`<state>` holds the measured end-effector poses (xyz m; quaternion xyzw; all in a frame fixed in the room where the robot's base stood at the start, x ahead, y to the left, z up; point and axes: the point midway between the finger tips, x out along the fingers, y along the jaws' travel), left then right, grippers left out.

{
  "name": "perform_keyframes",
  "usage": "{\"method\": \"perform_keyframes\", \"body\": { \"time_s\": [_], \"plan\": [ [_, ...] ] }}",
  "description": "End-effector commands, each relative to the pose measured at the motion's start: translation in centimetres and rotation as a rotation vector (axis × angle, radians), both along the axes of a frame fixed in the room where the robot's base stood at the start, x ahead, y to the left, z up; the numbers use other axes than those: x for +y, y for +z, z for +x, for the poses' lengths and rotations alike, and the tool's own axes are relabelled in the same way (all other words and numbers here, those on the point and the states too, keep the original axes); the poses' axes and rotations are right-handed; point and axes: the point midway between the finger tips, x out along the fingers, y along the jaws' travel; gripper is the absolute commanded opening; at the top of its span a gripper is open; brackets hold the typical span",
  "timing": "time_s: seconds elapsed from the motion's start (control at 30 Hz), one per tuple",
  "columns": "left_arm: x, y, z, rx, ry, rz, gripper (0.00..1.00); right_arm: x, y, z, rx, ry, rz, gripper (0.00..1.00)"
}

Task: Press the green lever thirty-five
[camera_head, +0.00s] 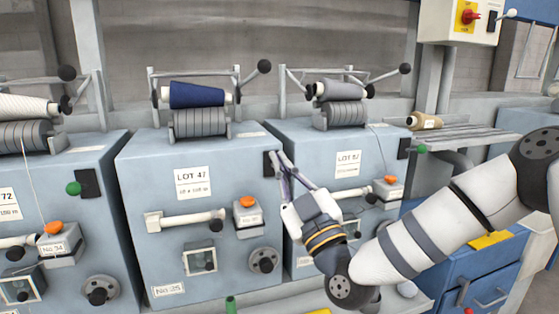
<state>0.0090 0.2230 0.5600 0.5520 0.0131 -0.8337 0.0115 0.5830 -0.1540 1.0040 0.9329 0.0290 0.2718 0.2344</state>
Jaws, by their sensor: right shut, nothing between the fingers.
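The middle blue-grey spinning unit (140,190) carries a plate at its lower left with a number too small to read surely, perhaps No 35. A dark lever plate (269,164) sits at its upper right edge. No green knob shows there; my gripper may hide it. My right gripper (281,163) is shut and empty, its fingertips at or just in front of that plate. I cannot tell whether they touch. The left unit, No 34, has a green lever knob (73,188). The right unit has another green lever knob (421,149). My left gripper is not in view.
Navy yarn (196,95) and grey yarn (335,90) packages sit above the units, with black-knobbed handles nearby. Orange knobs (247,201) top small boxes on the fronts. A green object (231,305) shows at the bottom edge. A blue cabinet (455,275) stands at right.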

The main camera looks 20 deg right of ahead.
Motion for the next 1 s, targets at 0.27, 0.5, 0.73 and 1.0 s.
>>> {"method": "perform_keyframes", "body": {
  "time_s": [0.27, 0.5, 0.73, 1.0],
  "plan": [
    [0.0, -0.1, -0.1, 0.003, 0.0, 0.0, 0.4, 0.7, 1.9, 4.8, 0.005, -0.001, 0.001, 0.0],
    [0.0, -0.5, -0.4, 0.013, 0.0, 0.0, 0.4, -0.7, -0.7, 5.3, 0.004, -0.001, 0.001, 0.0],
    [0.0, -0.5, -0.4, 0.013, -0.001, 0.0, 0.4, -0.9, -0.9, 5.3, 0.001, 0.001, 0.0, 0.0],
    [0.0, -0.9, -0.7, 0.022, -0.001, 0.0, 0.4, -0.8, -1.2, 5.5, -0.003, 0.001, 0.0, 0.0]
  ]
}}
